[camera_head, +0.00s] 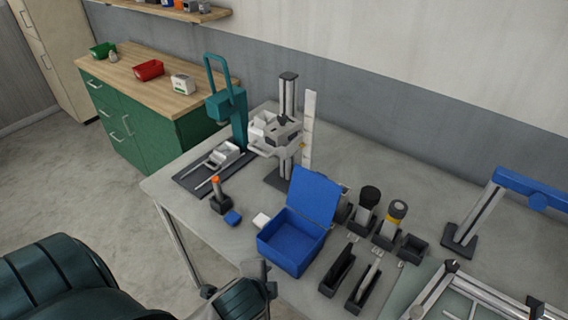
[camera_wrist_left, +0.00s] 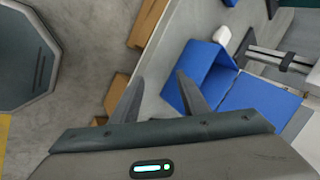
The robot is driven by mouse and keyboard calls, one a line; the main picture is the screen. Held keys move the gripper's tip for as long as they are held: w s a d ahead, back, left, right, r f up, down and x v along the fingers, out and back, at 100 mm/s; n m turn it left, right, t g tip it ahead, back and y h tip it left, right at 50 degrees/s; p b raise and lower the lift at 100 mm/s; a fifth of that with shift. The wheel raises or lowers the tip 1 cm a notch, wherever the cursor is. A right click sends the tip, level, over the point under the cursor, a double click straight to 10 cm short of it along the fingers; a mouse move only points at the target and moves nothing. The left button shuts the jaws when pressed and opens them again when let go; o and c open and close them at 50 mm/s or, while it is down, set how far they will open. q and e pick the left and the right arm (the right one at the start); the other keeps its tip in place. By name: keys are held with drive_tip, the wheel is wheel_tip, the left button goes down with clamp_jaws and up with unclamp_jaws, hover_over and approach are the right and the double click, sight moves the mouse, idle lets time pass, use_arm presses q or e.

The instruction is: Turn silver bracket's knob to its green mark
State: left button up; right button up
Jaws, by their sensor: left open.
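A silver upright post (camera_head: 288,98) carrying a pale grey bracket-like head (camera_head: 274,132) stands at the back of the grey table. A dark knob-like part (camera_head: 284,121) shows on that head, but I cannot make out a green mark or where the knob points. Another silver upright (camera_head: 474,212) with a blue arm stands at the right; I cannot tell for certain which is the named bracket. My left gripper (camera_head: 238,284) is at the table's front edge, left of the blue box, well away from both. In the left wrist view its fingers (camera_wrist_left: 160,95) are apart and empty. My right gripper is not in view.
An open blue box (camera_head: 290,243) stands between my left gripper and the post. A teal press (camera_head: 232,112), an orange-tipped tool (camera_head: 216,190), dark holders (camera_head: 340,268) and a silver frame (camera_head: 435,290) crowd the table.

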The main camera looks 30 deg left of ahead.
use_arm(q)
drive_tip(key=w+r+m, duration=0.1)
drive_tip(key=w+a+r+m+t, duration=0.1)
drive_tip(key=w, duration=0.1)
drive_tip(key=w+r+m+y, duration=0.1)
drive_tip(key=shift+w+a+r+m+t, duration=0.3)
drive_tip(key=shift+w+a+r+m, duration=0.05)
drive_tip(key=shift+w+r+m, duration=0.05)
drive_tip(key=w+a+r+m+t+y, duration=0.2)
drive_tip(key=w+r+m, duration=0.4)
drive_tip(key=r, duration=0.4)
drive_tip(key=w+a+r+m+t+y, duration=0.3)
drive_tip(key=w+a+r+m+t, duration=0.1)
drive_tip(key=r+m, duration=0.5)
drive_tip(key=shift+w+r+m+t, duration=0.3)
drive_tip(key=shift+w+r+t, duration=0.5)
drive_tip(key=shift+w+r, duration=0.2)
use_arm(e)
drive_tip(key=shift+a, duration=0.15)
use_arm(q)
drive_tip(key=shift+w, duration=0.1)
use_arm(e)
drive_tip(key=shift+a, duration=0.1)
